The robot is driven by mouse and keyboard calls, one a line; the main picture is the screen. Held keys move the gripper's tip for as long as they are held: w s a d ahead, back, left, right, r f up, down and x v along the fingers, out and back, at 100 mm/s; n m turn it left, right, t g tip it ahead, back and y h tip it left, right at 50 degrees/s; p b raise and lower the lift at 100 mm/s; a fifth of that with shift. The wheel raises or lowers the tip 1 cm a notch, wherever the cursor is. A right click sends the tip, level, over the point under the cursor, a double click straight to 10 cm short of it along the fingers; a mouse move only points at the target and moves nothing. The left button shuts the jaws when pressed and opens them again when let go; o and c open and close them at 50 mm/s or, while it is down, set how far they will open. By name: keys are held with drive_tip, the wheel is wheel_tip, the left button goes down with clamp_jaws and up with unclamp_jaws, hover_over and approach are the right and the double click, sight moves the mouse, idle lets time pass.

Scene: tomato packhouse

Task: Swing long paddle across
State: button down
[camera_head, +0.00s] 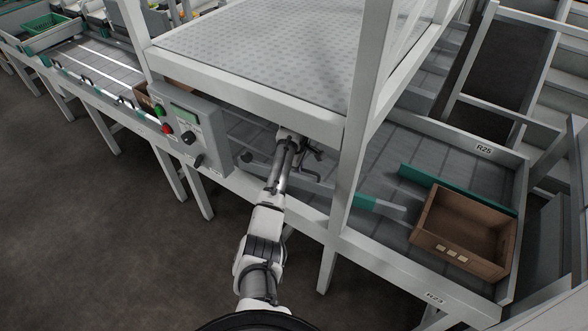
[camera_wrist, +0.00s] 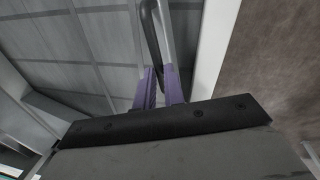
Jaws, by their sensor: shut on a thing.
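The long paddle appears as a slim grey bar (camera_head: 315,183) under the raised frame. It passes behind a post, and a teal section with a pale tip (camera_head: 386,207) shows on the other side. My gripper (camera_head: 305,150) reaches in under the frame at the grey bar, and its fingertips are hard to make out there. In the wrist view my purple-padded fingers (camera_wrist: 160,88) are shut on a dark curved handle (camera_wrist: 150,32) beside a grey bar (camera_wrist: 167,35). The grip itself is partly hidden by the gripper body.
A brown crate (camera_head: 430,243) stands on the grey deck at right, in front of a long teal board (camera_head: 418,178). A control box (camera_head: 188,125) with buttons and a white post (camera_head: 350,190) flank my arm. The raised platform (camera_head: 270,45) is close above my gripper.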

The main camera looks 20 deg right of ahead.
drive_tip(key=w+d+n+b, duration=0.4)
drive_tip(key=w+b, duration=0.1)
drive_tip(key=w, duration=0.2)
drive_tip(key=shift+d+r+n+t+y, duration=0.15)
drive_tip(key=shift+n+t+y, duration=0.15)
drive_tip(key=shift+n, duration=0.1)
drive_tip(key=c, duration=1.5)
unclamp_jaws()
drive_tip(key=shift+w, duration=0.1)
